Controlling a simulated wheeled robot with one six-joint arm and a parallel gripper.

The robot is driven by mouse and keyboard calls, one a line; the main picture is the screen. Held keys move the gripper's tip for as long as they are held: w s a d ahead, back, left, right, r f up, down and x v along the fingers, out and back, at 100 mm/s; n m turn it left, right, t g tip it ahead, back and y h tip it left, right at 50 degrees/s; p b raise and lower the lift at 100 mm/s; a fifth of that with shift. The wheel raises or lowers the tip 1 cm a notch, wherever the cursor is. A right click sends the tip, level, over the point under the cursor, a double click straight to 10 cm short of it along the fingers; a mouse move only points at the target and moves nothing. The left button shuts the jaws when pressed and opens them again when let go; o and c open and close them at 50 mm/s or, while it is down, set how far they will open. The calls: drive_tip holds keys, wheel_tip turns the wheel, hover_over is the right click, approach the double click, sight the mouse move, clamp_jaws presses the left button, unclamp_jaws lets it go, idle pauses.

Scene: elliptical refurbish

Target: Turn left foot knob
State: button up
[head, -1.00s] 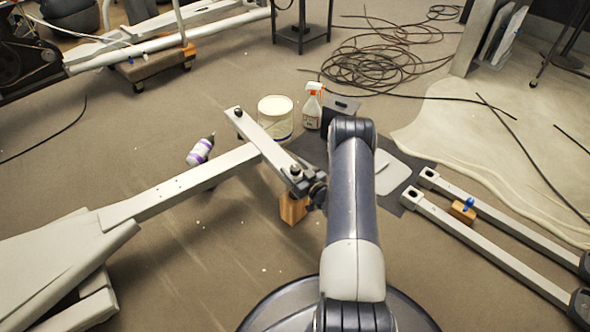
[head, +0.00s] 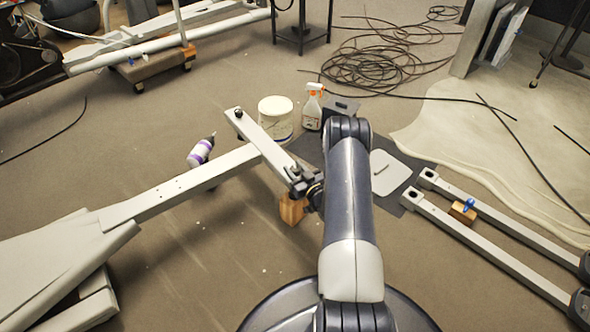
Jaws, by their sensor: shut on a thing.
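A grey crossbar (head: 264,143) lies across the end of a long grey beam (head: 178,194). One dark foot knob (head: 239,113) is at its far end. My gripper (head: 299,181) is at the near end, beside and partly over the bar. It is shut on the dark foot knob there, which my gripper and wrist mostly hide. The jaws are small and dark in this view, so the exact grip is hard to make out.
A wooden block (head: 291,208) is below the near bar end. A white tub (head: 276,117), spray bottle (head: 312,107) and purple-white bottle (head: 200,152) stand or lie nearby. Two grey rails (head: 470,248) are at right. Black cable (head: 375,70) is coiled behind.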

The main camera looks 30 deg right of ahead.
drive_tip(key=m+h, duration=0.2)
drive_tip(key=h, duration=0.1)
drive_tip(key=m+h, duration=0.2)
drive_tip(key=h, duration=0.2)
drive_tip(key=shift+a+m+g, duration=0.1)
drive_tip(key=shift+m+g, duration=0.2)
drive_tip(key=shift+m, duration=0.1)
drive_tip(key=m+g+h, duration=0.2)
drive_tip(key=h, duration=0.1)
drive_tip(key=m+g+h, duration=0.2)
drive_tip(key=m+h, duration=0.1)
drive_tip(key=h, duration=0.1)
drive_tip(key=m+g+h, duration=0.4)
drive_tip(key=g, duration=0.1)
drive_tip(key=shift+m+g+h, duration=0.3)
drive_tip(key=shift+m, duration=0.1)
drive_tip(key=m+g, duration=0.2)
drive_tip(key=g, duration=0.1)
drive_tip(key=m+g+h, duration=0.1)
drive_tip(key=m+g, duration=0.1)
drive_tip(key=g, duration=0.1)
drive_tip(key=shift+h, duration=0.3)
drive_tip(key=shift+d+m+g, duration=0.2)
drive_tip(key=shift+m+g, duration=0.1)
drive_tip(key=shift+g, duration=0.3)
drive_tip(key=o, duration=1)
drive_tip(key=shift+a, duration=0.1)
